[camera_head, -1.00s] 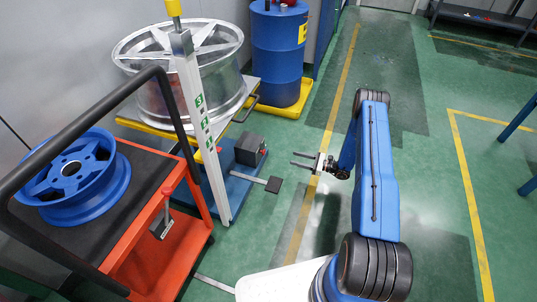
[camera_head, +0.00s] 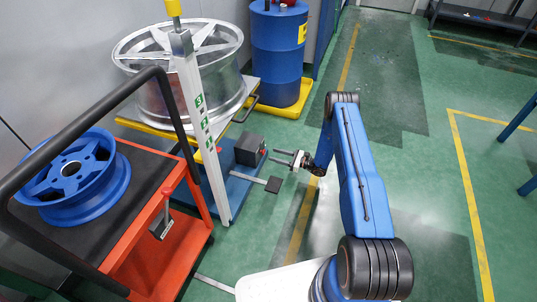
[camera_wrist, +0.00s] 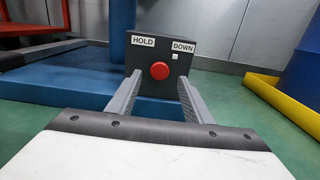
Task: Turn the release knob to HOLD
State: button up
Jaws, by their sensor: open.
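The release knob (camera_wrist: 160,70) is a round red knob on the front of a dark box (camera_wrist: 180,48), between my fingers in the wrist view. A HOLD label (camera_wrist: 143,41) is at the box's upper left and a DOWN label (camera_wrist: 184,46) at its upper right. A small white square (camera_wrist: 175,57) sits below DOWN. In the head view the box (camera_head: 250,148) stands on the blue lift base, with the knob on its right side. My gripper (camera_head: 283,157) is open and empty, pointing at the knob with a gap left between them. It also shows in the wrist view (camera_wrist: 158,88).
A pedal (camera_head: 273,184) sticks out low in front of the blue base (camera_head: 240,190). An orange cart (camera_head: 150,250) carries a blue wheel (camera_head: 110,185). Green floor lies clear to the right.

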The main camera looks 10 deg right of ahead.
aim_at(263, 152)
jog(key=shift+x, duration=2.45)
jog(key=shift+c, duration=0.5)
jog(key=c, duration=0.9)
